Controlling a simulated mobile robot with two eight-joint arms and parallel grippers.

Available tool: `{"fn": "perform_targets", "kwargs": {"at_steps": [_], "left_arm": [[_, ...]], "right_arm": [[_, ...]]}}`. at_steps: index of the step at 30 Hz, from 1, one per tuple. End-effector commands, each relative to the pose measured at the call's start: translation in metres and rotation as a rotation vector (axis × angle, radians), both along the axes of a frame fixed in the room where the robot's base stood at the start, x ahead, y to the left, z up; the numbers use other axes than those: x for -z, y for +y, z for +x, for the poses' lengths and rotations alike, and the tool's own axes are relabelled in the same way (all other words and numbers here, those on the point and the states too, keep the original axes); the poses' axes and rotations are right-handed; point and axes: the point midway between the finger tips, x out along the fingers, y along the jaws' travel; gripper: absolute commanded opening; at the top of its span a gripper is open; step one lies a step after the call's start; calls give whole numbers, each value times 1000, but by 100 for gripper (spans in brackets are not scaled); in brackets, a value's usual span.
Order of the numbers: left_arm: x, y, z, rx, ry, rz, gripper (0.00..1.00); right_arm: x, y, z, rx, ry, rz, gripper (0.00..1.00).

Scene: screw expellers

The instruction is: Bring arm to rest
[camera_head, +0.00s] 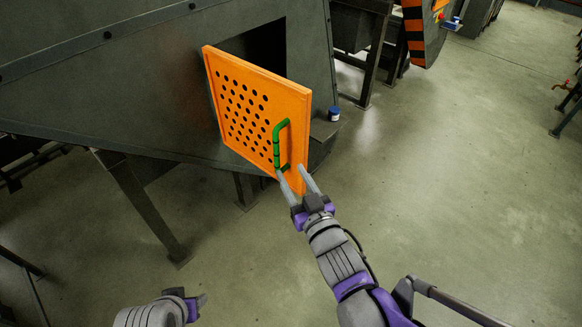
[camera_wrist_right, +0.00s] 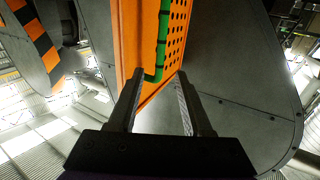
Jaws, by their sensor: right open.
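My right gripper (camera_head: 294,178) is open, with its fingertips at the lower edge of an orange perforated door (camera_head: 237,112), just below its green handle (camera_head: 277,146). The door stands swung out from a dark opening in a grey machine. In the right wrist view, the two fingers (camera_wrist_right: 155,85) point at the door's lower end, and the green handle (camera_wrist_right: 162,40) shows just beyond them, not between them. I cannot tell whether a finger touches the door. My left gripper (camera_head: 198,302) is low at the bottom left, away from the door; its jaw state is unclear.
The grey machine body (camera_head: 130,90) fills the upper left, with dark legs (camera_head: 145,210) below it. A small blue and white container (camera_head: 334,114) sits on a ledge beside the door. Open concrete floor (camera_head: 460,180) lies to the right. Another striped orange machine (camera_head: 414,30) stands behind.

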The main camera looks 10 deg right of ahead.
Motion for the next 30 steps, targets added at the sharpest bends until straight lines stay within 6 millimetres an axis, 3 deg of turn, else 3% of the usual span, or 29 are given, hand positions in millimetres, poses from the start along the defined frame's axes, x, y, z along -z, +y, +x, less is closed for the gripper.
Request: {"fn": "perform_targets", "kwargs": {"at_steps": [8, 13, 18, 24, 27, 30], "left_arm": [[-1, 0, 0, 0, -1, 0, 50], [-9, 0, 2, 0, -4, 0, 50], [-20, 0, 5, 0, -10, 0, 50], [-28, 0, 8, 0, -14, 0, 50], [-29, 0, 8, 0, -15, 0, 50], [-29, 0, 8, 0, -15, 0, 50]], "right_arm": [[3, -6, -1, 17, 29, -6, 50], [33, -44, -18, 126, 266, -54, 50], [78, -83, -77, 219, 643, -103, 50], [109, -96, -151, 223, 982, -124, 50], [115, -96, -172, 212, 1065, -126, 50], [117, -96, -180, 207, 1097, -128, 50]]}}
